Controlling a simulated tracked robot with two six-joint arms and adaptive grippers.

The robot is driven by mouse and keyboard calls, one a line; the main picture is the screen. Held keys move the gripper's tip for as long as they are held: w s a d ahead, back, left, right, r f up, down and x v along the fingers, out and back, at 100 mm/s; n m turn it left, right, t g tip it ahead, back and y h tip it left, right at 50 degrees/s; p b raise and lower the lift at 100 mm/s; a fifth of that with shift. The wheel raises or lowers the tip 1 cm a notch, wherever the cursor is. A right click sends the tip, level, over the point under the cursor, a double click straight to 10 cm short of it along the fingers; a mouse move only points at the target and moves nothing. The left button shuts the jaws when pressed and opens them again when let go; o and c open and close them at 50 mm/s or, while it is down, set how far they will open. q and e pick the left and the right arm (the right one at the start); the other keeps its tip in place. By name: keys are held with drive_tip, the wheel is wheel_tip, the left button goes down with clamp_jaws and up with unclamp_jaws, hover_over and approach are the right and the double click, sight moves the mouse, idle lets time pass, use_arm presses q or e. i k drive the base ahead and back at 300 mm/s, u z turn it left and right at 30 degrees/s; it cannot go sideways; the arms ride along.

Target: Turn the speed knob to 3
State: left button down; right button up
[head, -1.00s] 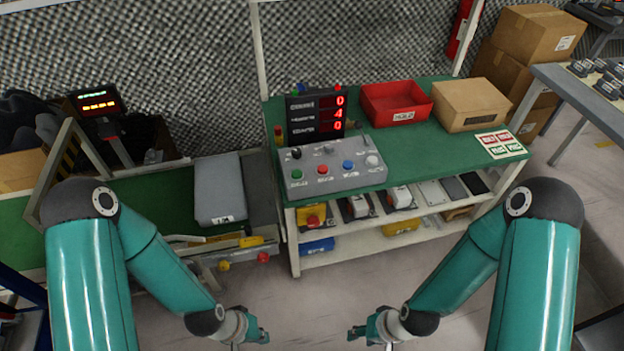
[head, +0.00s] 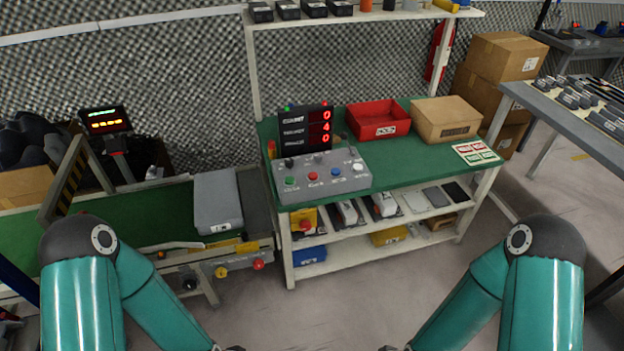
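A grey control box (head: 340,186) sits on the near left part of the green workbench (head: 410,165). Its top carries a black knob (head: 289,162) at the back left, small controls behind, a pale knob (head: 357,167) at the right, and a row of green, red and blue buttons. The labels are too small to read, so I cannot tell which is the speed knob or its setting. Only the tips of my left gripper (head: 234,348) and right gripper (head: 388,348) show at the bottom edge, well short of the bench. Their fingers are mostly cut off.
A display (head: 306,130) stands behind the box, showing 0, 4, 0. A red bin (head: 378,121) and a cardboard box (head: 446,121) stand on the bench. A conveyor with a grey case (head: 217,200) is at the left. The floor (head: 335,310) before the bench is clear.

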sight(290, 162)
drive_tip(key=z, duration=0.1)
drive_tip(key=i, duration=0.9)
drive_tip(key=u, duration=0.1)
